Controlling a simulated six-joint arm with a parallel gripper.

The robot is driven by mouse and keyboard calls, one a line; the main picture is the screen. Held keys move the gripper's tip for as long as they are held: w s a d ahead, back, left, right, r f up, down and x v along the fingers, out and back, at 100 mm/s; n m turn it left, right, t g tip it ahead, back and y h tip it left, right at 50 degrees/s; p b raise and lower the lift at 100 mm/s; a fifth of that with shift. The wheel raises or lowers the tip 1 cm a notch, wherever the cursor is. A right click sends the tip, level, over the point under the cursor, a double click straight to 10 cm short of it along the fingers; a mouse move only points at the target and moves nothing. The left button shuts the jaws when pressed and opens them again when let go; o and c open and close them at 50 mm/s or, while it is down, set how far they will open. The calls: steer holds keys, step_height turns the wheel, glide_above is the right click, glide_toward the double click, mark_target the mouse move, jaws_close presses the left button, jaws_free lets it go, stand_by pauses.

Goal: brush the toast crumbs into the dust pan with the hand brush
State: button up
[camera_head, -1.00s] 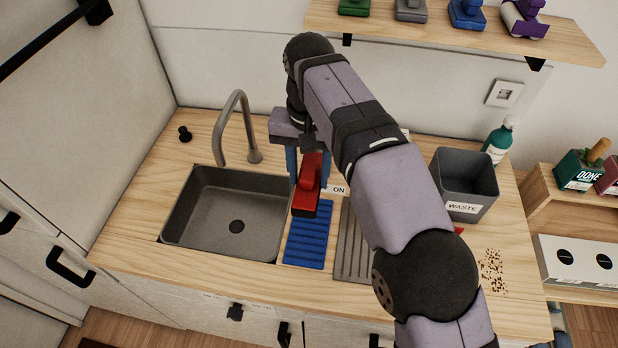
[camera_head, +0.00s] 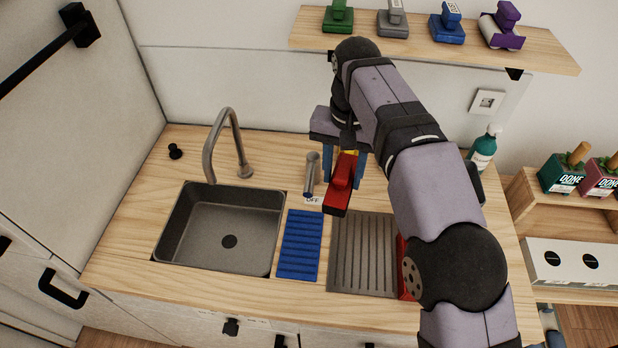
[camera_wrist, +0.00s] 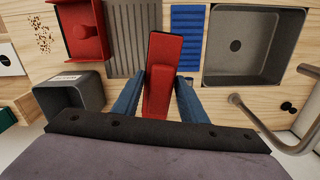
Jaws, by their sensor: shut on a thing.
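My gripper (camera_head: 342,178) is shut on the red hand brush (camera_head: 338,197) and holds it above the counter, near the back of the grey ridged board. In the wrist view the brush (camera_wrist: 162,75) lies between the two blue fingers of my gripper (camera_wrist: 160,90). The red dust pan (camera_wrist: 80,32) lies on the counter beside the ridged board; in the head view only a strip of it (camera_head: 403,268) shows beside my arm. The brown toast crumbs (camera_wrist: 41,35) lie on the counter beyond the pan; my arm hides them in the head view.
The ridged board (camera_head: 362,252) and blue mat (camera_head: 300,245) lie between pan and sink (camera_head: 222,230). A tap (camera_head: 228,140) and a metal cylinder (camera_head: 311,172) by an OFF label stand behind. A grey bin (camera_wrist: 75,95) stands near the pan. A shelf (camera_head: 430,45) is above.

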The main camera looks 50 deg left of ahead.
steer(key=w+d+f+m+p, duration=0.1)
steer(key=w+d+m+p, duration=0.45)
steer(key=w+d, duration=1.5)
steer(key=d+f+m, duration=0.2)
steer(key=d+f, duration=0.2)
steer(key=d, duration=0.4)
steer(key=w+f, duration=0.4)
steer(key=f, duration=0.3)
steer(key=shift+w+a+p, duration=0.25)
steer(key=shift+a+p, duration=0.1)
steer(key=shift+a, duration=0.1)
steer(key=shift+n, duration=0.25)
